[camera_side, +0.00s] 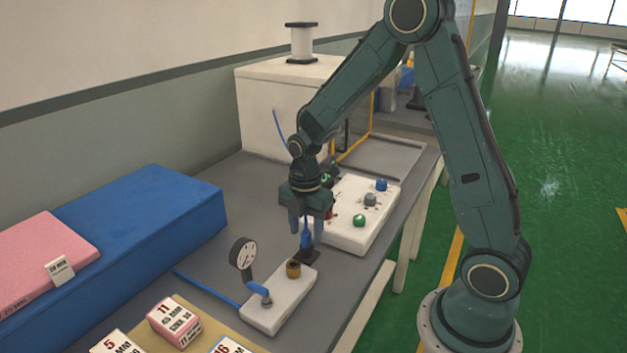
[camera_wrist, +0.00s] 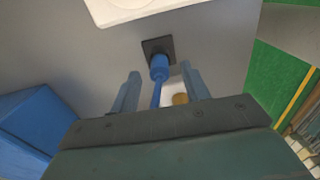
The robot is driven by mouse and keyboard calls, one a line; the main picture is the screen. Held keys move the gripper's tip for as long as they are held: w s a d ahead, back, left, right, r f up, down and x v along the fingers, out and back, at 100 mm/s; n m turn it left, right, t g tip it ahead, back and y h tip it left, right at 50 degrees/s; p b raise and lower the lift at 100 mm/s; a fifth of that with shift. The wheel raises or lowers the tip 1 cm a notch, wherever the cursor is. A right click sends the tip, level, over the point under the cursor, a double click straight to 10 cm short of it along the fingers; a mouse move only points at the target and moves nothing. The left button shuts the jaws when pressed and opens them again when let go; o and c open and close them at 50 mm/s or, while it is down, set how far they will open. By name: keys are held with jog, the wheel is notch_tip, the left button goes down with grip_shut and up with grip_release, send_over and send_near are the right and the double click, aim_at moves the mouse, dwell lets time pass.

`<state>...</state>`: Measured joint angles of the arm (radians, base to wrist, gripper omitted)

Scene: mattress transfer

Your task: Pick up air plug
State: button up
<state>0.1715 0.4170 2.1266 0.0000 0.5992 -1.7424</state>
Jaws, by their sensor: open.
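The air plug (camera_side: 305,236) is a slim blue piece standing upright on a small dark square base (camera_side: 306,257). In the wrist view the blue plug (camera_wrist: 159,70) and its dark base (camera_wrist: 158,48) show beyond the fingers. My gripper (camera_side: 305,228) points down over the plug. In the wrist view my gripper (camera_wrist: 157,84) is open, with one blue finger to each side of the plug. Whether either finger touches the plug cannot be told. A brass fitting (camera_side: 293,268) sits on a white block just in front of the base.
The white block (camera_side: 275,310) carries a pressure gauge (camera_side: 243,252) and a blue valve handle. A white panel with knobs (camera_side: 345,235) lies behind the gripper. A blue mattress (camera_side: 140,225) with a pink slab (camera_side: 40,262) is at left. Labelled blocks (camera_side: 175,322) stand at the front.

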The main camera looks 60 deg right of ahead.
jog(key=shift+f, duration=1.15)
grip_shut()
